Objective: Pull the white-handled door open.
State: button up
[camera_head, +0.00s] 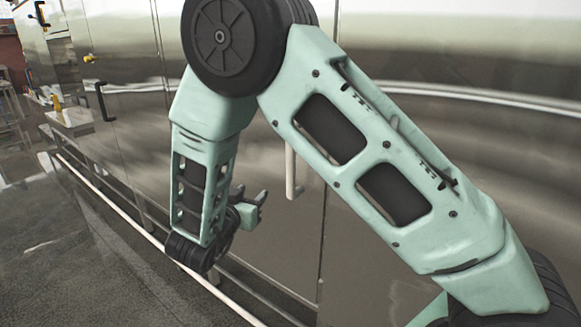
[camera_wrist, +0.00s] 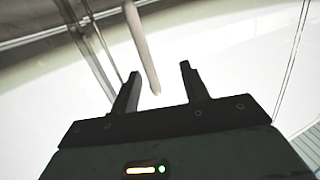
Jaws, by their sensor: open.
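The white handle (camera_head: 291,174) is a thin upright bar on a shiny metal door (camera_head: 298,235), partly hidden behind my arm in the head view. In the wrist view the handle (camera_wrist: 141,45) comes down from the top edge, and its lower end shows between my two fingers. My gripper (camera_head: 252,195) is open and empty, a little left of and below the handle in the head view. In the wrist view my gripper (camera_wrist: 160,72) points toward the pale door surface (camera_wrist: 235,75). I cannot tell how far the fingertips are from the handle.
A black handle (camera_head: 104,101) and a yellow-tipped latch (camera_head: 91,58) are on the metal panels further left. A pale rail (camera_head: 139,226) runs low along the front of the cabinet. The grey floor (camera_head: 60,270) at the lower left is open.

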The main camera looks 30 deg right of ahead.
aim_at(288, 165)
jog(key=w+d+p, duration=0.1)
jog(key=w+d, duration=0.1)
jog(key=d, duration=0.3)
jog(key=w+d+h+p, duration=0.1)
jog(key=w+d+p, duration=0.1)
jog(key=d, duration=0.3)
jog(key=w+d+r+m+g+h+p, duration=0.1)
jog(key=w+d+p, duration=0.1)
jog(key=d, duration=0.3)
jog(key=shift+w+d, duration=0.1)
jog(key=shift+w, duration=0.25)
jog(key=shift+p+x, duration=0.35)
jog(key=shift+x, duration=0.4)
jog(key=shift+f, duration=0.2)
grip_shut()
